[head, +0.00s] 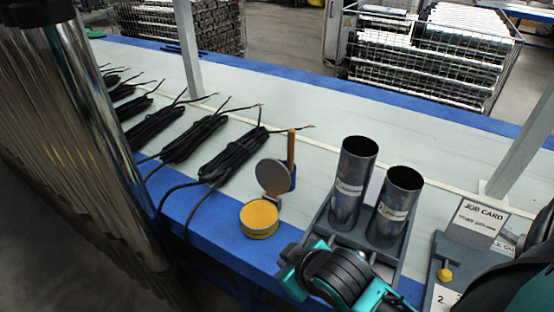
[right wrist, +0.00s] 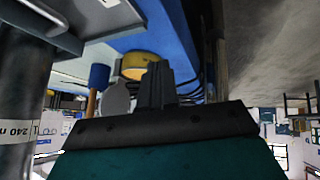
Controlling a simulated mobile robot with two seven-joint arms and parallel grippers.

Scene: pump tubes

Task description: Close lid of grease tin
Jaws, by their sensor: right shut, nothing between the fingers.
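The round grease tin (head: 258,220), filled with yellow-orange grease, sits on the blue front edge of the bench in the head view. Its grey lid (head: 272,177) stands open, tilted up at the tin's far side. The right wrist view also shows the tin (right wrist: 146,64) and the lid (right wrist: 116,99), just beyond my fingertips. My right gripper (head: 285,270) is to the right and nearer than the tin, apart from it. Its fingers (right wrist: 156,84) are together and empty. My left gripper is out of view.
A wooden-handled brush (head: 291,150) stands in a blue holder right beside the lid. Two metal tubes (head: 354,180) stand upright in a grey rack (head: 318,222) close to my right arm. Black cable bundles (head: 232,155) lie left of the tin. A job card stand (head: 470,232) is at right.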

